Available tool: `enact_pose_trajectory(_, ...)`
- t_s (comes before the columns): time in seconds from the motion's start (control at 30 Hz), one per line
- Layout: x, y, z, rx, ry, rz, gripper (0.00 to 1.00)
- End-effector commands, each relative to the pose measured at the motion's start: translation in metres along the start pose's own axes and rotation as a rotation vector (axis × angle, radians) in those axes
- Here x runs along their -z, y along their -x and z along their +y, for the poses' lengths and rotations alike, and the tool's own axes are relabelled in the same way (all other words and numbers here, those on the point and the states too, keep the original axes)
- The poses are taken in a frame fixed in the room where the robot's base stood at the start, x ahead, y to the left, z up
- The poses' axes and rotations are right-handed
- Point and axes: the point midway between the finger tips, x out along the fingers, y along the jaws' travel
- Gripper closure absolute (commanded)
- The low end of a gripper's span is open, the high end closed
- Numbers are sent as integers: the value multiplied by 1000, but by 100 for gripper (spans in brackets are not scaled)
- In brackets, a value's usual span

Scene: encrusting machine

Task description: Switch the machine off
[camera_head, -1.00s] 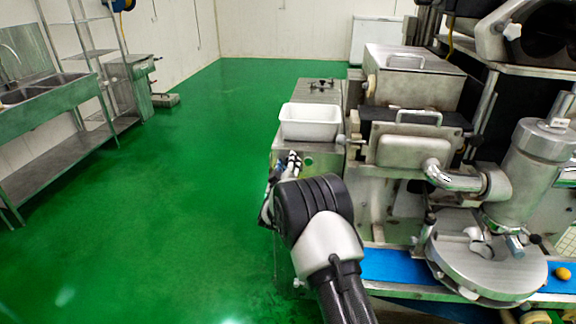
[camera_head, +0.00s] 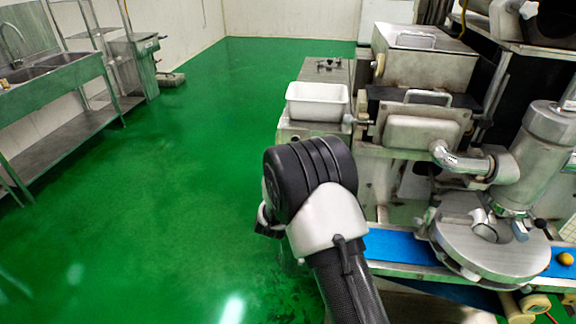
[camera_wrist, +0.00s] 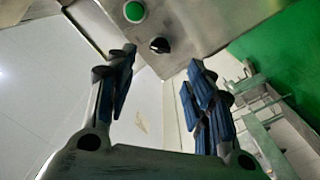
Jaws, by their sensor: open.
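The encrusting machine (camera_head: 420,128) stands on the right in the head view, with a blue conveyor belt (camera_head: 400,247) along its front. In the wrist view its metal panel (camera_wrist: 190,22) carries a green round button (camera_wrist: 134,11) and a black rotary knob (camera_wrist: 159,45). My gripper (camera_wrist: 160,72) is open and empty, its blue-padded fingers on either side of the knob in the picture. The fingertips look apart from the panel; the exact gap is hard to tell. In the head view my arm hides the gripper and the panel controls.
A white tub (camera_head: 317,101) sits on the machine's left end. A steel sink bench (camera_head: 60,108) and a shelf rack stand along the left wall. The green floor (camera_head: 170,190) between them is clear. A small orange-brown ball (camera_head: 565,258) lies on the belt.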

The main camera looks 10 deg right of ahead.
Motion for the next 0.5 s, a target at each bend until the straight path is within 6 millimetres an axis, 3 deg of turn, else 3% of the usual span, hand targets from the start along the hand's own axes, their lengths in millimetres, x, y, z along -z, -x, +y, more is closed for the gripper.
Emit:
enact_pose_trajectory(0.2,1,25,0,0,-1,1,52)
enact_pose_trajectory(0.5,0,28,0,-1,-1,1,52)
